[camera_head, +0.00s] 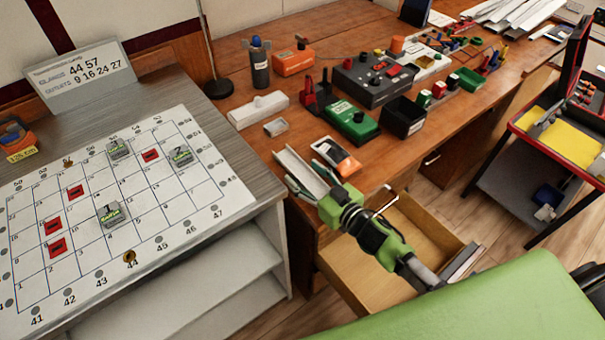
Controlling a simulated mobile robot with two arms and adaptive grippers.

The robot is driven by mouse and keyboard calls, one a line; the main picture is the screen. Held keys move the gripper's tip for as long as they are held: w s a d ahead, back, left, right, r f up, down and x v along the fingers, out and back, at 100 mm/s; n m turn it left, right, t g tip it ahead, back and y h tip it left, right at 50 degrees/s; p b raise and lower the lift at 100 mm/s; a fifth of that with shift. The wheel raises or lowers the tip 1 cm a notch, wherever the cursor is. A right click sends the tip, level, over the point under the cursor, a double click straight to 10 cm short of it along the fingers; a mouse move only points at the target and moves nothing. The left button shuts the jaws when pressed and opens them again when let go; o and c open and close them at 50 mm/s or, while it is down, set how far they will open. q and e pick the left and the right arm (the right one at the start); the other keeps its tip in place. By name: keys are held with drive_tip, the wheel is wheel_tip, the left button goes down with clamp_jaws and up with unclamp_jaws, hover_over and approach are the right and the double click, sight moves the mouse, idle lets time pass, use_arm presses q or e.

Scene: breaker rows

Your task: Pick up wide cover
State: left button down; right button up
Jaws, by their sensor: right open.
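A long pale grey, channel-shaped piece (293,162), which looks like the wide cover, lies on the wooden bench near its front left corner. My right gripper (303,174), green and black with teal fingers, is over its near end. The fingers are spread apart, one toward each side of the piece. I cannot tell whether they touch it. The near end of the piece is partly hidden by the gripper. A much smaller grey cover (276,127) lies farther back. My left gripper is not in view.
A white long box (258,109), a green device (351,122) and a black bin (403,117) stand behind. An open drawer (412,215) juts out below my arm. A gridded board (100,215) is at left.

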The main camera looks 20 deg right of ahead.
drive_tip(key=c, duration=1.2)
drive_tip(key=shift+r, duration=0.1)
